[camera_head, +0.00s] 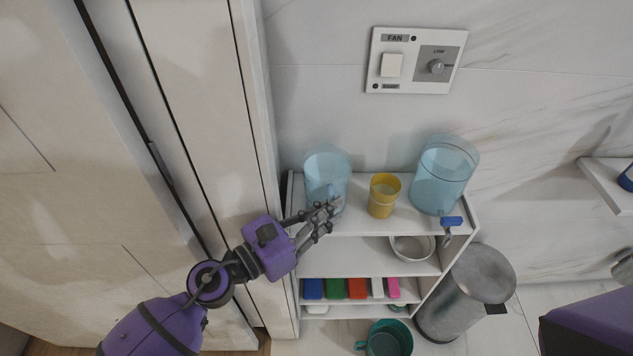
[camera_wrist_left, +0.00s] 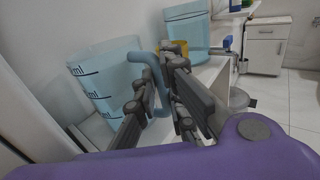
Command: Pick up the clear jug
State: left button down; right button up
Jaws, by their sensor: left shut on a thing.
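The clear jug (camera_head: 326,168) is a pale blue see-through vessel standing at the left end of the shelf top. In the left wrist view the jug (camera_wrist_left: 103,72) shows dark measuring marks and a blue handle. My left gripper (camera_head: 330,212) reaches in from the left at the jug's front. In the left wrist view its fingers (camera_wrist_left: 160,92) are on both sides of the handle and shut on it. The jug looks upright; whether its base touches the shelf is hidden. Of my right arm, only a purple part shows at the lower right in the head view; its gripper is out of view.
A yellow cup (camera_head: 383,196) stands right of the jug, then a larger blue dispenser (camera_head: 443,175) with a tap. The white shelf (camera_head: 365,256) holds a bowl and coloured items below. A grey bin (camera_head: 466,292) stands right. A tall cabinet (camera_head: 190,120) is close on the left.

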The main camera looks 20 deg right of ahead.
pick_arm(q)
jog(key=shift+w+r, duration=0.1)
jog(key=shift+r, duration=0.05)
jog(key=shift+r, duration=0.25)
pick_arm(e)
jog(key=shift+r, duration=0.15)
